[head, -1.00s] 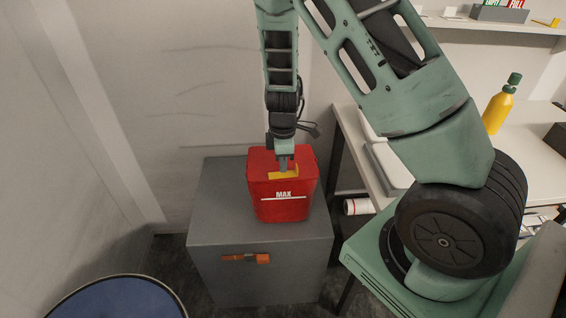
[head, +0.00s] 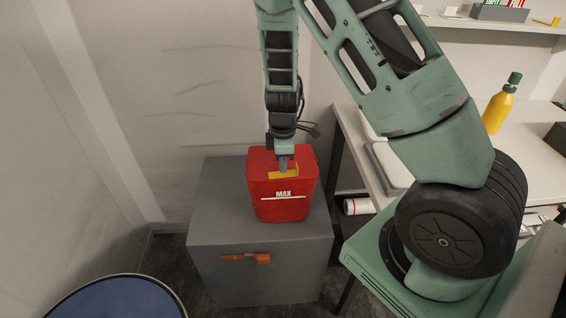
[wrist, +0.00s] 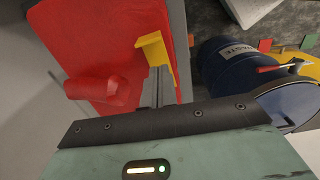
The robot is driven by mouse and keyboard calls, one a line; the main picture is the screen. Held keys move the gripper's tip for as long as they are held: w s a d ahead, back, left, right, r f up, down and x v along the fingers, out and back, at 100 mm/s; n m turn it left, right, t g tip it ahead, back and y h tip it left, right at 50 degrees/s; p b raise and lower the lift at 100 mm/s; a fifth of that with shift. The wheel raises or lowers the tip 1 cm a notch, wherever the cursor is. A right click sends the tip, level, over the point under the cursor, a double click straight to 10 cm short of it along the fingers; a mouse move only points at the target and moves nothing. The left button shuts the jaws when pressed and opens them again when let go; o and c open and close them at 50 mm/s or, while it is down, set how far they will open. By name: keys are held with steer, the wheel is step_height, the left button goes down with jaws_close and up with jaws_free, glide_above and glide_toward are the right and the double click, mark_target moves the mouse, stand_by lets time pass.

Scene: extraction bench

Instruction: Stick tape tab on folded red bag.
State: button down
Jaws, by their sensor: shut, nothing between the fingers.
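The red bag (head: 283,204), marked MAX with a white line, stands upright with its top folded on a grey cabinet. It fills the left of the wrist view (wrist: 68,45). The yellow tape tab (head: 275,175) lies at the bag's top front edge. In the wrist view the tab (wrist: 153,52) looks bent over that edge. My gripper (head: 284,168) points down at the tab with its fingers shut and empty. In the wrist view the fingertips (wrist: 158,76) are close against the tab; whether they touch it I cannot tell.
The grey cabinet (head: 222,205) has an orange latch (head: 246,258). A blue drum (head: 120,300) stands at the front left; its WASTE label shows in the wrist view (wrist: 228,65). A white bench (head: 520,160) with a yellow bottle (head: 498,110) is at the right.

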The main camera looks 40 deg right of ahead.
steer(key=shift+f+b, duration=0.75)
stand_by(1.5)
steer(key=shift+r+p, duration=2.7)
steer(key=shift+r, duration=0.85)
steer(key=s+a+r+m+y, duration=0.1)
steer(key=s+a+r, duration=0.2)
steer(key=a+r, duration=0.35)
steer(key=s+a+r+y, duration=0.1)
steer(key=s+a+r, duration=0.25)
steer(key=a, duration=0.65)
steer(key=s+a+r+m, duration=0.1)
steer(key=s+a+r, duration=0.2)
steer(key=s, duration=0.6)
steer(key=s+a+r+m+h, duration=0.1)
steer(key=s+a+r, duration=0.3)
steer(key=s, duration=0.4)
steer(key=shift+s+a+r, duration=0.3)
steer(key=shift+s+a, duration=0.1)
steer(key=shift+a, duration=0.1)
